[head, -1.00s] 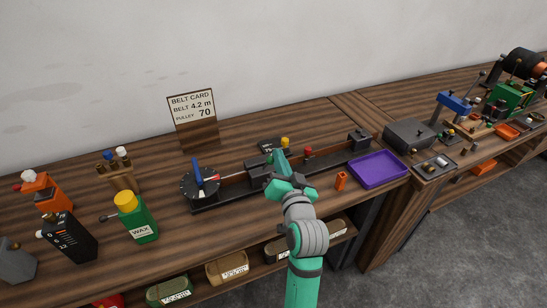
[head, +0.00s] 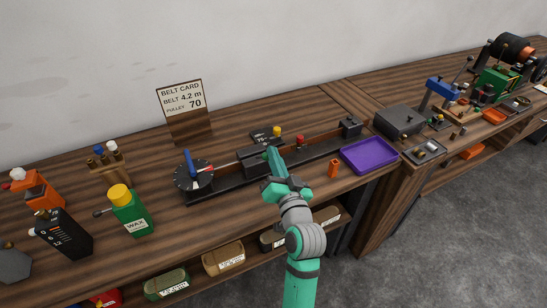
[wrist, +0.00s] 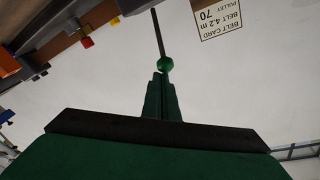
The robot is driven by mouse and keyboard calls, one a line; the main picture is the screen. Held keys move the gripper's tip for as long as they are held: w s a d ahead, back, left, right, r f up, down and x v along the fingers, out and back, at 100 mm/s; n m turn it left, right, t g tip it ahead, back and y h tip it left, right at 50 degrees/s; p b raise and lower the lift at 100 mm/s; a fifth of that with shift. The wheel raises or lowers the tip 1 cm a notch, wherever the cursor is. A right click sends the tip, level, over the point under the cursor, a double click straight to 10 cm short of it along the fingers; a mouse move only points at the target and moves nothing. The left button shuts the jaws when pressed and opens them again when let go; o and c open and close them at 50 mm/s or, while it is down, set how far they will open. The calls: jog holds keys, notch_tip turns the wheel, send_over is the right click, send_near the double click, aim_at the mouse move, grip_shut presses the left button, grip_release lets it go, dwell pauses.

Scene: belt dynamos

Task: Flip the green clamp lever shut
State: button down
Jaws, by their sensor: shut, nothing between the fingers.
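The green clamp lever shows in the wrist view as a thin dark rod with a green ball knob (wrist: 165,64) on its end. My gripper (wrist: 162,75) is shut and empty, its green fingertips right at the knob; whether they touch it I cannot tell. In the head view my gripper (head: 271,153) reaches over the middle of the long dark rail fixture (head: 228,183) on the bench. There my gripper hides most of the clamp, and I cannot make out the knob.
A blue-handled dial (head: 193,173) is at the rail's left end. Yellow (head: 277,131) and red (head: 300,141) knobs stand close behind my gripper. A purple tray (head: 370,155) and an orange part (head: 333,168) lie to the right. A belt card (head: 183,98) stands behind.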

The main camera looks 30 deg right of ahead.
jog(key=s+r, duration=0.2)
jog(key=s, duration=0.8)
jog(key=s+a+f+n+g, duration=0.1)
jog(key=s+a+f, duration=0.3)
jog(key=a+f, duration=0.4)
jog(key=s+a+f+n+g, duration=0.1)
jog(key=s+a+f, duration=0.35)
jog(key=f, duration=0.45)
jog(key=s+a+f+n+y, duration=0.2)
jog(key=s+a+n, duration=0.1)
jog(key=s+a, duration=0.4)
jog(key=s+a+f+n+g+y, duration=0.1)
jog(key=s+a+n, duration=0.3)
jog(key=s+a, duration=0.4)
jog(key=s+f+y, duration=0.1)
jog(key=s, duration=0.3)
jog(key=shift+s+f, duration=0.2)
jog(key=shift+f, duration=0.05)
